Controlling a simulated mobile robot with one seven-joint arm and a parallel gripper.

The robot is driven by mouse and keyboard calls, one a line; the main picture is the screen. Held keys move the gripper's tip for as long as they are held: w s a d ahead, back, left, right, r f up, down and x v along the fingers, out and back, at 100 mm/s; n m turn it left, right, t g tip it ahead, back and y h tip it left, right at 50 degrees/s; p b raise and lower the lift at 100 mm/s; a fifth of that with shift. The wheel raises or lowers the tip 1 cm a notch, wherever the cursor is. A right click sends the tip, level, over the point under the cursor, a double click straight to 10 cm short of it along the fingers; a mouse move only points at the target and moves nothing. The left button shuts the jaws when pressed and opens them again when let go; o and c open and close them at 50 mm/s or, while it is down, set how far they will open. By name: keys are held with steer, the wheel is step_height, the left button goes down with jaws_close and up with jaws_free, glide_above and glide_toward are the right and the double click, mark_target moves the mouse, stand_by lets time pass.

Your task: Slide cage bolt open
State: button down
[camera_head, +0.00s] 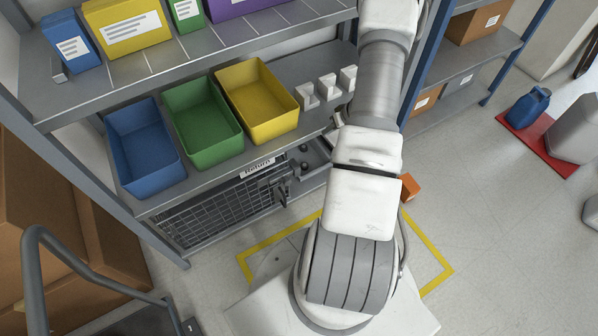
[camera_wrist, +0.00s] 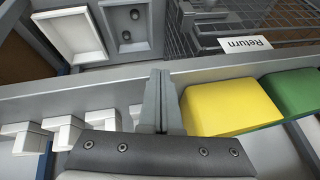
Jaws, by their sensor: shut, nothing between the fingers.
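The wire mesh cage (camera_head: 222,212) sits under the lower shelf, with a white "Return" label (camera_head: 257,167) at its top right edge. A grey latch-like part (camera_head: 282,192), seemingly the bolt, is at the cage's right end. In the wrist view the mesh (camera_wrist: 275,18) is at upper right. Grey bars (camera_wrist: 208,32) at its left end are probably the bolt, but its position is unclear. My gripper (camera_wrist: 162,76) is shut and empty, its fingertips over the shelf edge, apart from the latch. My arm hides the gripper in the head view.
Blue (camera_head: 145,148), green (camera_head: 202,122) and yellow (camera_head: 257,100) bins stand on the shelf above the cage. Several small white holders (camera_head: 327,86) stand right of them. A grey panel with two dark knobs (camera_wrist: 130,24) adjoins the cage. An orange block (camera_head: 409,187) shows beside my arm.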

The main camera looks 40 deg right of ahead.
mark_target(288, 182)
steer(key=s+a+f+n+y, duration=0.1)
steer(key=s+a+f, duration=0.3)
steer(key=f, duration=0.4)
steer(key=shift+s+f+g+y, duration=0.2)
steer(key=shift+f+g+y, duration=0.15)
steer(key=shift+y, duration=0.55)
steer(key=w+a+f+b, duration=0.4)
steer(key=w+a+f, duration=0.1)
steer(key=a+f, duration=0.2)
steer(key=shift+a+f+b, duration=0.15)
steer(key=shift+f+b, duration=0.25)
steer(key=shift+f, duration=0.5)
steer(key=shift+a, duration=0.1)
steer(key=a, duration=0.2)
steer(key=shift+w+a, duration=0.15)
steer(key=shift+a, duration=0.85)
